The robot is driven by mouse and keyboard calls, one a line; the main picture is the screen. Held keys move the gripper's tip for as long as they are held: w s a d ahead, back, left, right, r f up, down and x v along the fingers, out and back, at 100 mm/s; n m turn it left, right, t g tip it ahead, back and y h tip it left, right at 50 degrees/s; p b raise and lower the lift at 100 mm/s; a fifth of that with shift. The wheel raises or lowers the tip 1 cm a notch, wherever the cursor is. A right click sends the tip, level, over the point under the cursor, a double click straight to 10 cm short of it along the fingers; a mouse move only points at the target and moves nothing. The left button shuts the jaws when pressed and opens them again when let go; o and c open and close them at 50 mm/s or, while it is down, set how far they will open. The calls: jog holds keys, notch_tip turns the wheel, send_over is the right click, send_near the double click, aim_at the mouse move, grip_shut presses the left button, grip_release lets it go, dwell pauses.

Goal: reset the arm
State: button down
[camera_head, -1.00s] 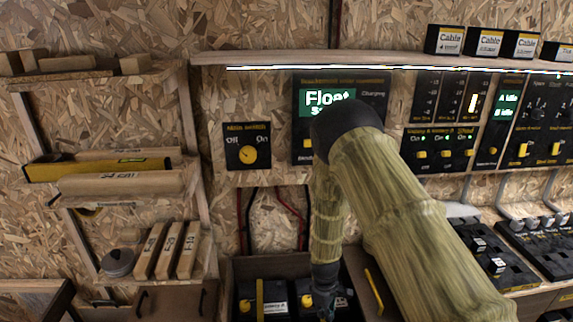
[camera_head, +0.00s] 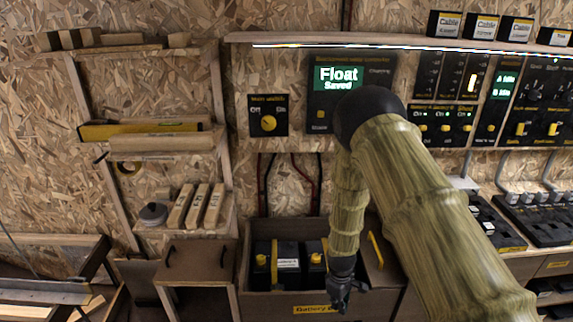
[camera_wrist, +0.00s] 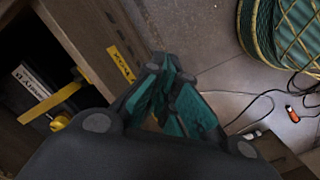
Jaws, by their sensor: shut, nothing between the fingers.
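My gripper (camera_head: 343,296) hangs low at the front right of the battery box (camera_head: 272,304), pointing down, with my arm bent above it. In the wrist view my gripper (camera_wrist: 172,100) has its teal-padded fingers closed together with nothing between them. It sits just outside the box's front wall, over the floor. Two black batteries with yellow caps (camera_head: 288,262) stand in the box; my forearm and gripper hide part of the right one.
The control panel display (camera_head: 338,78) reads "Float Saved". A main switch (camera_head: 268,117) is left of it. In the wrist view, a green coiled drum (camera_wrist: 285,30), a black cable (camera_wrist: 262,98) and an orange-tipped object (camera_wrist: 292,114) lie on the grey tiled floor (camera_wrist: 205,45).

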jog(key=s+d+f+m, duration=0.2)
jog(key=s+f, duration=0.1)
jog(key=s, duration=0.5)
jog(key=s+d+f+m, duration=0.2)
jog(key=s+f, duration=0.1)
jog(key=s, duration=0.5)
jog(key=s+r+m, duration=0.1)
jog(key=s+m, duration=0.2)
jog(key=s, duration=0.7)
jog(key=s+d+r+m, duration=0.1)
jog(key=s+m, duration=0.2)
jog(key=s, duration=0.7)
jog(key=shift+s+d+r+t+y, duration=0.2)
jog(key=shift+s+r+t+y, duration=0.1)
jog(key=shift+s+r+y, duration=0.1)
